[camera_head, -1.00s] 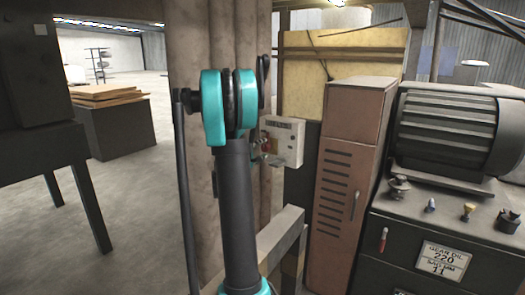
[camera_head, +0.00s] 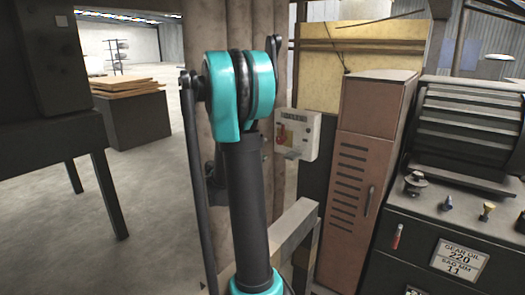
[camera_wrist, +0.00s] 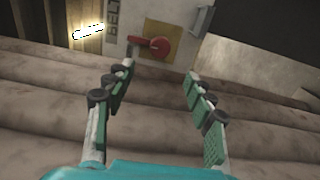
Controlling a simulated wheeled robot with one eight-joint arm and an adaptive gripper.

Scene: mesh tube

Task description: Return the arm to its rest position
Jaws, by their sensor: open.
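My gripper (camera_wrist: 160,77) shows in the wrist view with its two fingers spread apart and nothing between them. Beyond the fingertips is a grey control box (camera_wrist: 188,22) with a red rotary handle (camera_wrist: 150,46) on a yellow plate and lettering that reads "BELT". The left fingertip appears close to the handle in the picture; I cannot tell whether they touch. In the head view my teal and black arm stands upright in the middle and hides part of the pillar. The control box (camera_head: 298,134) is just right of the arm. My gripper is hidden there.
A ribbed tan pillar (camera_head: 290,80) stands behind my arm. To the right are a brown locker (camera_head: 365,170) and a dark machine (camera_head: 465,130) on a cabinet. A beam (camera_head: 292,228) runs low beside my arm. A dark table (camera_head: 50,132) stands left, with open floor (camera_head: 150,200) between.

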